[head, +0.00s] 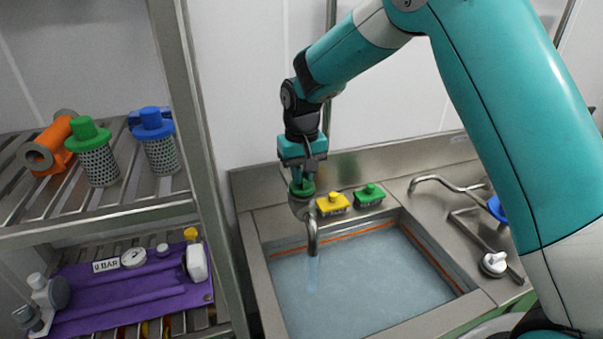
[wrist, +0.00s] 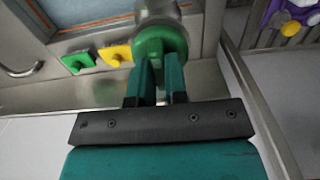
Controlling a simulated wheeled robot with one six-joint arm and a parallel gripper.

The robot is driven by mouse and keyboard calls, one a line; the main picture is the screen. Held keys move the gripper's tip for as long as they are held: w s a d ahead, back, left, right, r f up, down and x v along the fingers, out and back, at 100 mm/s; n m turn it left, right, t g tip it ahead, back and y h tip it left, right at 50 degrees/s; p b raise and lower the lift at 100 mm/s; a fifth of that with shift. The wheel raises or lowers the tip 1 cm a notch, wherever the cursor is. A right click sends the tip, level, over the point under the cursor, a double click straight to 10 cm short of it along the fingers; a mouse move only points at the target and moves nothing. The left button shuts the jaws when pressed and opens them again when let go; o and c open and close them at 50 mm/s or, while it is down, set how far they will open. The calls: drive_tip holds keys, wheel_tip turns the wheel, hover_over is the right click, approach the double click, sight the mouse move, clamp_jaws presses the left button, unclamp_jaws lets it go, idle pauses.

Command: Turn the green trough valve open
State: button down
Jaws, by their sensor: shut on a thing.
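The green trough valve (head: 301,189) is a round green knob on a metal body behind the left back corner of the trough (head: 254,255). In the wrist view the green knob (wrist: 160,42) is at the top middle. My gripper (head: 303,176) points down from above and is shut on the green knob; in the wrist view both fingers (wrist: 160,85) reach its near side. A curved metal spout (head: 312,235) stands in front of the valve, and a pale stream runs from it into the water in the trough.
A yellow-topped block (head: 333,203) and a green-topped block (head: 369,194) sit just right of the valve. A second tap (head: 440,184) is further right. A steel shelf post (head: 190,120) rises left of the trough, beside racks with filters.

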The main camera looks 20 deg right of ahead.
idle(0.3)
drive_tip(key=c, duration=1.1)
unclamp_jaws()
drive_tip(key=shift+c, duration=0.2)
wheel_tip(320, 180, up, 18)
drive_tip(key=b, duration=0.2)
drive_tip(key=shift+f+b, duration=0.25)
drive_tip(key=shift+b, duration=0.1)
